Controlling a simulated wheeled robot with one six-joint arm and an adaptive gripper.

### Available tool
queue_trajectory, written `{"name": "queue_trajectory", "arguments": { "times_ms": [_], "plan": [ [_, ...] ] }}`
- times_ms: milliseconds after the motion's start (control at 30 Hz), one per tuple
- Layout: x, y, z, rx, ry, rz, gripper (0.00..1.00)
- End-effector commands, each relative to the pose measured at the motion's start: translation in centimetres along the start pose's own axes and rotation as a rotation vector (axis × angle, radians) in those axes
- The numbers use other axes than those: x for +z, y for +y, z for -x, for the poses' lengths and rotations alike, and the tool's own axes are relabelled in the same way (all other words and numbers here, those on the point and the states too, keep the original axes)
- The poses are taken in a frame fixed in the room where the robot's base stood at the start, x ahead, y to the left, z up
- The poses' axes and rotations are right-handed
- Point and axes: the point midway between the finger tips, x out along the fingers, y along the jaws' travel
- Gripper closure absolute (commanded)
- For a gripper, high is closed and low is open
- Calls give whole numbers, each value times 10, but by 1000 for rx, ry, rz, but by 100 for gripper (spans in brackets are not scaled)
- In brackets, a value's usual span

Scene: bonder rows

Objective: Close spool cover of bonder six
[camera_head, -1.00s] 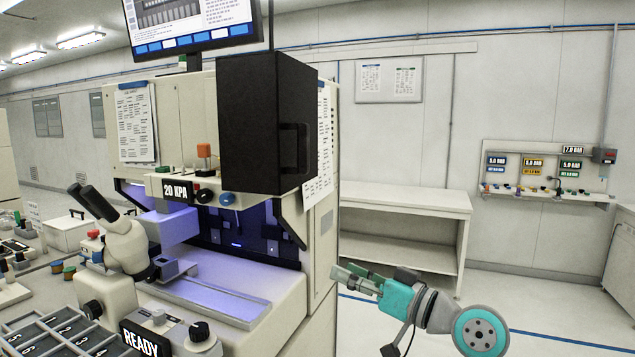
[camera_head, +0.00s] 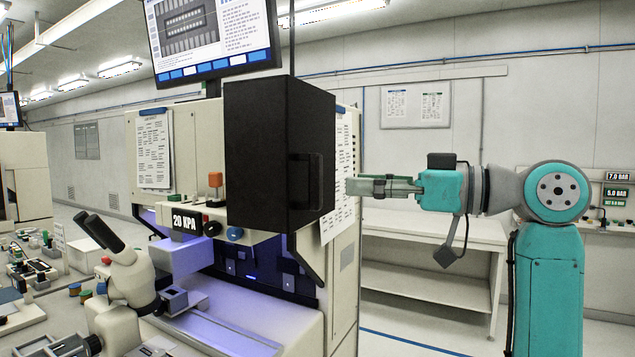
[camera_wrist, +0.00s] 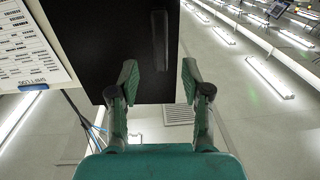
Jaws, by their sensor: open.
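The black spool cover (camera_head: 262,150) stands out from the upper front of the cream bonder (camera_head: 205,110), with a dark upright handle (camera_head: 313,182) on its right face. My gripper (camera_head: 350,186) is open and empty, level with the handle and to its right in the head view. In the wrist view, the cover (camera_wrist: 100,40) fills the upper left and its handle (camera_wrist: 160,42) lies ahead, between the lines of the two open fingers (camera_wrist: 158,80). The fingers appear apart from the handle. No bonder number is readable.
A paper sheet (camera_head: 340,180) hangs on the bonder's side behind the cover. A monitor (camera_head: 212,38) is above. A microscope (camera_head: 125,270) stands at lower left.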

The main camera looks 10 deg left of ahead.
Motion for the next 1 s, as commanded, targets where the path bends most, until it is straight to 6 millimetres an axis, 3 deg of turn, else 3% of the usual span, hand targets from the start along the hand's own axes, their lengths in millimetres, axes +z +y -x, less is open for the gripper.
{"name": "queue_trajectory", "arguments": {
  "times_ms": [200, 400, 600, 900, 1000],
  "plan": [
    [0, -1, -42, -3, 0, -2, 52],
    [0, 0, -70, -2, 0, -2, 52],
    [0, 0, -83, 1, 1, -1, 52],
    [0, 0, -85, 1, 1, -1, 52],
    [0, 0, -85, 1, 1, -1, 75]
  ]
}}
